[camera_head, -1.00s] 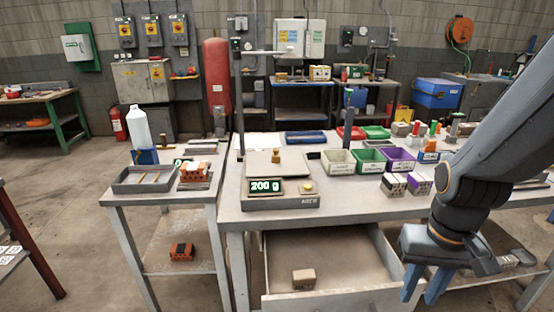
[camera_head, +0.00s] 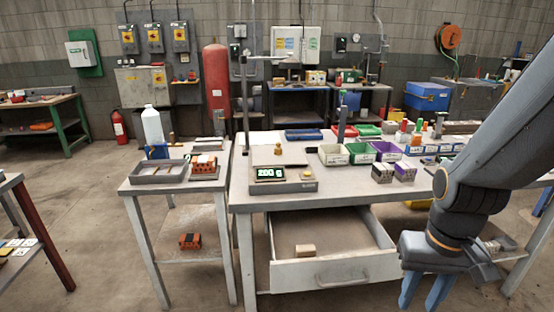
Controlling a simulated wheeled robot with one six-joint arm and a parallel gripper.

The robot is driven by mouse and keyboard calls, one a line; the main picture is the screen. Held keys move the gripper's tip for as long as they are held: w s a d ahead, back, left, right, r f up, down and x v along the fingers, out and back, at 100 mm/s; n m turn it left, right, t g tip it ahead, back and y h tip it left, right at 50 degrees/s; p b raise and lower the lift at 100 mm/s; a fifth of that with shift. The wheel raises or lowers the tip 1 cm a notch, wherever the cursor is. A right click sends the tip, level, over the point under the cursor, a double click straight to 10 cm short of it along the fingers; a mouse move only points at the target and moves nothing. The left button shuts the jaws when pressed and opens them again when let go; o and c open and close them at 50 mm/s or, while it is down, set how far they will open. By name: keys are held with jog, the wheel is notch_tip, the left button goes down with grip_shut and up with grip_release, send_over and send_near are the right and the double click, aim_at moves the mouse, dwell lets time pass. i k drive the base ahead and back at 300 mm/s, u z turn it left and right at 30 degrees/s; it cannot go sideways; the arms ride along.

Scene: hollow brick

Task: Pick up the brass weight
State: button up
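The brass weight (camera_head: 278,150) stands upright on the pan of the scale (camera_head: 285,188) on the grey workbench. The scale's green display reads 200 g. My gripper (camera_head: 424,296) hangs at the lower right, in front of the bench and below its top, well away from the weight. Its two blue fingers point down with a gap between them, and nothing shows in the gap. The fingertips are near the bottom edge of the picture.
White (camera_head: 334,156), green (camera_head: 360,154) and purple (camera_head: 386,151) bins stand right of the scale. A thin post rises behind the scale. A side table with a grey tray (camera_head: 158,177) stands left.

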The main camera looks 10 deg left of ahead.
aim_at(278, 149)
jog(key=z, duration=0.45)
jog(key=i, duration=0.8)
jog(key=u, duration=0.7)
jog(key=i, duration=0.4)
jog(key=u, duration=0.35)
